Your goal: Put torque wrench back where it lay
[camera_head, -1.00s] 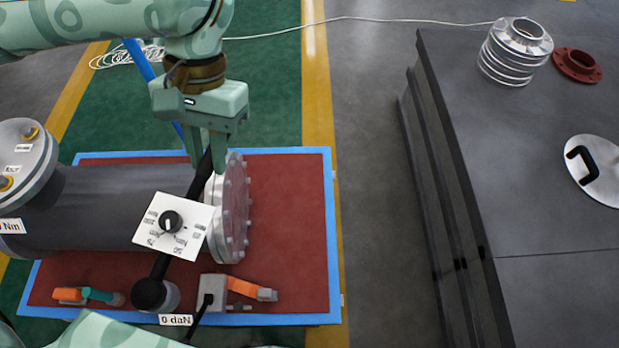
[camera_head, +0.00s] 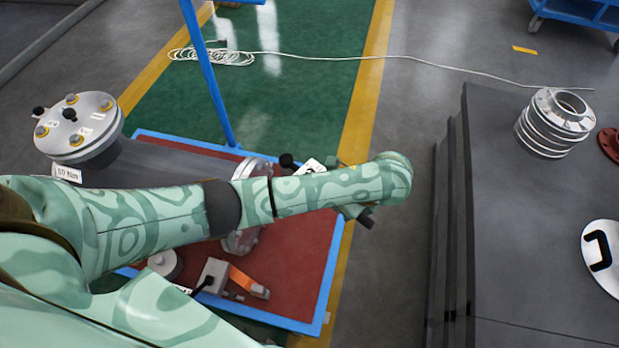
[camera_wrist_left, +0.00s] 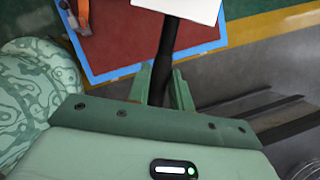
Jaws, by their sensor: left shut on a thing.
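The torque wrench is a black bar with a white card on it. In the left wrist view the bar (camera_wrist_left: 168,50) runs up between the fingers of my left gripper (camera_wrist_left: 162,80), which is shut on it. In the head view my left arm crosses the picture and hides most of the gripper and wrench; part of the white card (camera_head: 309,167) and a black end (camera_head: 366,217) show past the forearm. My right gripper is in no view.
At right stands a grey table (camera_head: 530,230) with metal bellows (camera_head: 553,125), a red flange (camera_head: 610,143) and a white handled plate (camera_head: 604,258). Grey floor lies between.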

